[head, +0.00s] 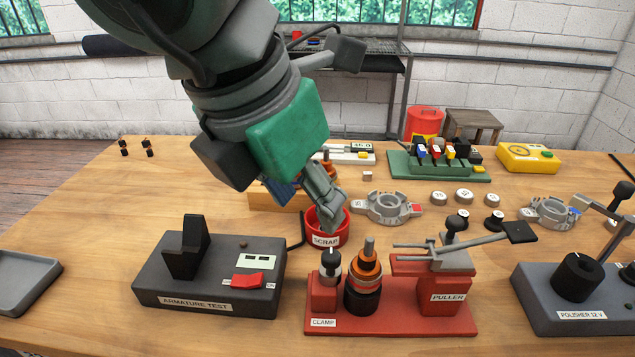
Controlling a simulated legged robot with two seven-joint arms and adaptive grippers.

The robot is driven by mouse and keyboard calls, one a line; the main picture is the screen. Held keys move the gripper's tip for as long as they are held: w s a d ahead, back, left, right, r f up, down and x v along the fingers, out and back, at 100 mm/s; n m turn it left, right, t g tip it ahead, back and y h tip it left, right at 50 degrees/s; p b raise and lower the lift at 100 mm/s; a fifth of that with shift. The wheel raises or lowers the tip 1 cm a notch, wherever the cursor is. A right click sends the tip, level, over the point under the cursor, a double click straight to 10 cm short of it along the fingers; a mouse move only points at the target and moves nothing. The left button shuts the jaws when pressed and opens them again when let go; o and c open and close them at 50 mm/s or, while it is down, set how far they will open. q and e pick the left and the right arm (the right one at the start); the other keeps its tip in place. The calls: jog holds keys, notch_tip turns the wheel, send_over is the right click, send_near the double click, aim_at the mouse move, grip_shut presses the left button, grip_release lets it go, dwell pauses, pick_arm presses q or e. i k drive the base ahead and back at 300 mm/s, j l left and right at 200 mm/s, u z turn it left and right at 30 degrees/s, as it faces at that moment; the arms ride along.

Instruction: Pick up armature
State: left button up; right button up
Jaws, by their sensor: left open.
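An armature (365,272) with a grey shaft, copper-orange winding and dark lower part stands upright on the red clamp and puller base (390,318), beside the clamp post. My left gripper (328,208) reaches down over the middle of the table, behind and above that armature and apart from it. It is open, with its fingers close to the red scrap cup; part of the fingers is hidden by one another. A wooden block (265,199) behind the gripper carries orange and dark parts, mostly hidden by my arm. My right gripper is out of view.
The armature tester (205,300) stands front left and the polisher (570,315) front right. The scrap cup (328,236) stands behind the clamp. The puller's lever (490,240) sticks out to the right. Grey housings (385,205) lie behind. The left table area is mostly clear.

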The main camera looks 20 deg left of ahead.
aim_at(365, 272)
jog(key=k, duration=1)
